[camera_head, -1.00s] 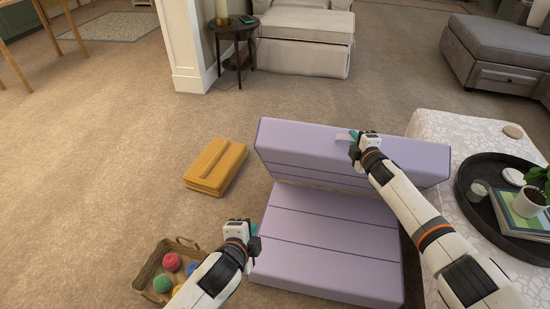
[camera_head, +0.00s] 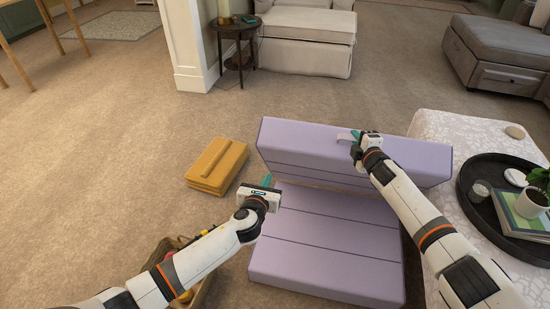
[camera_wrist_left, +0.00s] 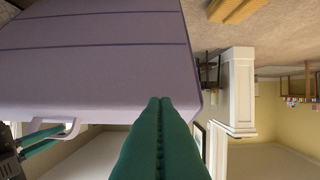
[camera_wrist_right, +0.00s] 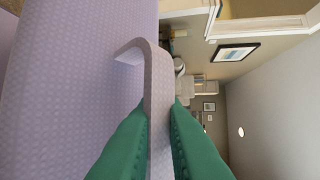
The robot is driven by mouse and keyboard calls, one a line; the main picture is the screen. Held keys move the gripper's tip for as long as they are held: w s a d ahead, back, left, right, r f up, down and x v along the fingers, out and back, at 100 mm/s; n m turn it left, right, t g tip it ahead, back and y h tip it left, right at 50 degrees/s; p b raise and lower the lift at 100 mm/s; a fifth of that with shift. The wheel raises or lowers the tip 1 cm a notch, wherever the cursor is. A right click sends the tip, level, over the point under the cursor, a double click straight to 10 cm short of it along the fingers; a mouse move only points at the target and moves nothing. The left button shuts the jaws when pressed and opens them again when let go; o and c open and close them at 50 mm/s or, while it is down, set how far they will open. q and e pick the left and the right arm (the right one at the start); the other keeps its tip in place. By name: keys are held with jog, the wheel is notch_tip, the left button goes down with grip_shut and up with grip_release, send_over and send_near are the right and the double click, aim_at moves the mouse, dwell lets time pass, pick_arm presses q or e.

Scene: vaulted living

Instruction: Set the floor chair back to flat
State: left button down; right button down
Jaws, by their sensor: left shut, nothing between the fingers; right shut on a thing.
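The lilac floor chair has a flat seat (camera_head: 325,245) on the carpet and a raised, tilted back (camera_head: 300,150) behind it. A pale strap loop (camera_wrist_right: 158,95) stands at the back's top edge. My right gripper (camera_head: 355,138) is shut on this strap, with the green fingers on both sides of it in the right wrist view. My left gripper (camera_head: 266,181) is shut and empty, just left of the chair near where seat and back meet. In the left wrist view its green fingers (camera_wrist_left: 160,105) are together in front of the lilac back (camera_wrist_left: 100,60); I cannot tell if they touch it.
A yellow folded cushion (camera_head: 217,165) lies on the carpet left of the chair. A basket (camera_head: 205,290) is partly hidden under my left arm. A patterned ottoman (camera_head: 430,125) with a dark tray (camera_head: 475,205) stands close on the right. Open carpet lies behind and left.

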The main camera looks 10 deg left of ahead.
pick_arm(q)
send_near(278, 152)
notch_tip(278, 152, down, 3)
jog(key=w, duration=0.3)
jog(key=w+r, duration=0.1)
jog(key=shift+w+r, duration=0.1)
jog(key=shift+w, duration=0.15)
jog(key=shift+w+r, duration=0.3)
jog(key=shift+w, duration=0.25)
